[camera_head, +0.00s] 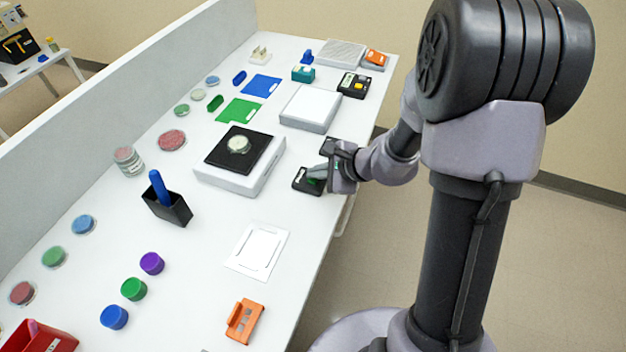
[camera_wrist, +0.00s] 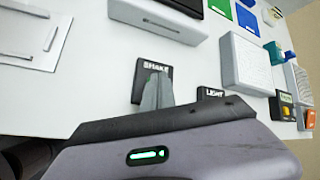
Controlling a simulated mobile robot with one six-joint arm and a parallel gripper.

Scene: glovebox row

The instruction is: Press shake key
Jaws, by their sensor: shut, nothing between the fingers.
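The shake key is a small black box with a white SHAKE label (camera_wrist: 152,66) in the wrist view. In the head view the black key (camera_head: 303,184) lies near the table's right edge, beside the white box with a black top. My gripper (camera_wrist: 157,78) is shut and empty, its grey fingertips in front of the key's face in the wrist view. In the head view my gripper (camera_head: 314,175) is at the key, partly covering it. I cannot tell whether the fingertips touch or press it.
A black LIGHT key (camera_wrist: 211,97) sits close beside my gripper. The white box (camera_head: 225,177) with a black top carries a round clear dish (camera_head: 239,144). A pale grey box (camera_head: 310,108) stands farther back. A white plate (camera_head: 258,250) lies nearer; bare table surrounds it.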

